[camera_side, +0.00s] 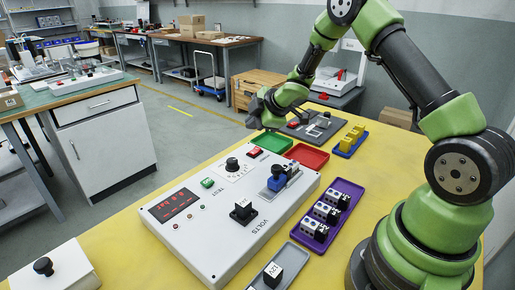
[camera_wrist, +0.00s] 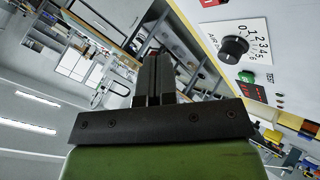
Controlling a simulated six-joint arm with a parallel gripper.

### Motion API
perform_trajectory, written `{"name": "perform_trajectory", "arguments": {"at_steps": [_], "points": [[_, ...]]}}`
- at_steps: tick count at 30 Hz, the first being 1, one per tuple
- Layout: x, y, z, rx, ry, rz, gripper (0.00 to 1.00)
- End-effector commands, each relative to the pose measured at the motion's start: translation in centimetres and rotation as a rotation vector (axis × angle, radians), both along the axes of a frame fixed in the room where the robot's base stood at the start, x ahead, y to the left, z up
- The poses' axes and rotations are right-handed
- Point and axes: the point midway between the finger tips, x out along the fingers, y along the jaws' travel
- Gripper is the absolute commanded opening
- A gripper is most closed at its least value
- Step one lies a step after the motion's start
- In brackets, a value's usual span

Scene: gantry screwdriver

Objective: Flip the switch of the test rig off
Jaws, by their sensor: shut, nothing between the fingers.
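The test rig (camera_side: 215,245) is a white box on the yellow table. Its red rocker switch (camera_side: 255,152) is at the far edge of its top panel; which way it is tipped is too small to tell. In the wrist view the switch (camera_wrist: 208,3) is cut off at the top edge. The rig's display (camera_side: 173,205) shows red digits. My gripper (camera_side: 255,108) is above and beyond the switch, apart from the rig. In the wrist view its fingers (camera_wrist: 153,58) are together, with nothing between them.
A black dial (camera_side: 232,164) and a green button (camera_side: 208,183) are near the switch. A blue part (camera_side: 277,182) sits in the rig's right-hand fixture. Green (camera_side: 271,143) and red (camera_side: 306,156) trays lie behind, a purple tray (camera_side: 348,194) with several blocks at right.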

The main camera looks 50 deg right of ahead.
Motion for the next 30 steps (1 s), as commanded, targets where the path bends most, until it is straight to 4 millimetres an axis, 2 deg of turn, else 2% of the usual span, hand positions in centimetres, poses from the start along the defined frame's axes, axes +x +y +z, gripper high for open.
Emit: {"name": "perform_trajectory", "arguments": {"at_steps": [1,6,12,30], "points": [[0.0,-0.1,-0.9,0.003,0.004,-0.001,0.0],[0.0,-0.5,-3.1,0.001,0.002,-0.003,0.0],[0.0,-0.8,-4.6,0.0,0.001,-0.001,0.0],[0.0,-0.8,-5.0,-0.001,-0.001,-0.001,0.0]]}}
